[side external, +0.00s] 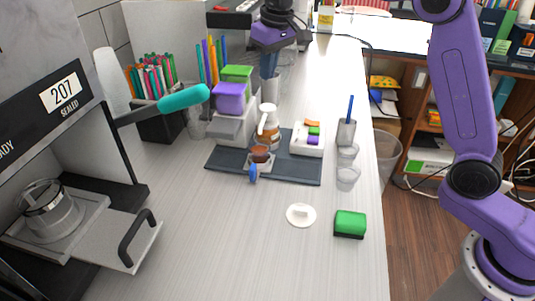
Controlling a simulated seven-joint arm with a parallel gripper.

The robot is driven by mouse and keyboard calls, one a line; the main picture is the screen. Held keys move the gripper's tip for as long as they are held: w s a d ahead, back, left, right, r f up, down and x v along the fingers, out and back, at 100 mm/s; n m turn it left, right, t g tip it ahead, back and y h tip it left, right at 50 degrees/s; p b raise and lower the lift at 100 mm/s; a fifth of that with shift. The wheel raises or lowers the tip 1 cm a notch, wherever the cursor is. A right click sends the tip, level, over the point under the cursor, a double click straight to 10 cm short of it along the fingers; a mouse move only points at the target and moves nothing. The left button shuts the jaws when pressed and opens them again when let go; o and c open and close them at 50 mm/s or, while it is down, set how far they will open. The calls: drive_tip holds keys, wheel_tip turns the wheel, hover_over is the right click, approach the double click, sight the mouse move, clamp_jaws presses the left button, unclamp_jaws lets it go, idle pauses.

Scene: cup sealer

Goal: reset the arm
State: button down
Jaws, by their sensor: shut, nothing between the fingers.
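My gripper (269,72) hangs at the top middle of the side external view, pointing down over the back of the counter. Its fingers are shut with nothing between them, and it is apart from the objects around it. The cup sealer (50,120) stands at the left with a display reading 207. Its teal-handled lever (183,98) sticks out to the right. The sealer's tray (120,242) extends out at the front, with a clear cup (50,210) seated in its holder. Details of the fingertips are small and partly unclear.
A dark mat (225,165) holds a pump bottle (268,128) and small containers. A green sponge (350,223) and a white round lid (301,215) lie in front. A cup with a blue stick (346,132) stands at the right. The front middle counter is clear.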

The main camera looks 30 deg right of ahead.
drive_tip(key=s+d+f+n, duration=0.3)
drive_tip(key=s, duration=1)
drive_tip(key=s+d+f+n+g, duration=0.1)
drive_tip(key=s+d+f+n, duration=0.2)
drive_tip(key=s, duration=1.1)
drive_tip(key=s+d+f+n+g, duration=0.1)
drive_tip(key=s+d+f+n, duration=0.2)
drive_tip(key=s, duration=1)
drive_tip(key=shift+s+d+f+n, duration=0.15)
drive_tip(key=shift+d+f+n, duration=0.15)
drive_tip(key=shift+d+f, duration=0.5)
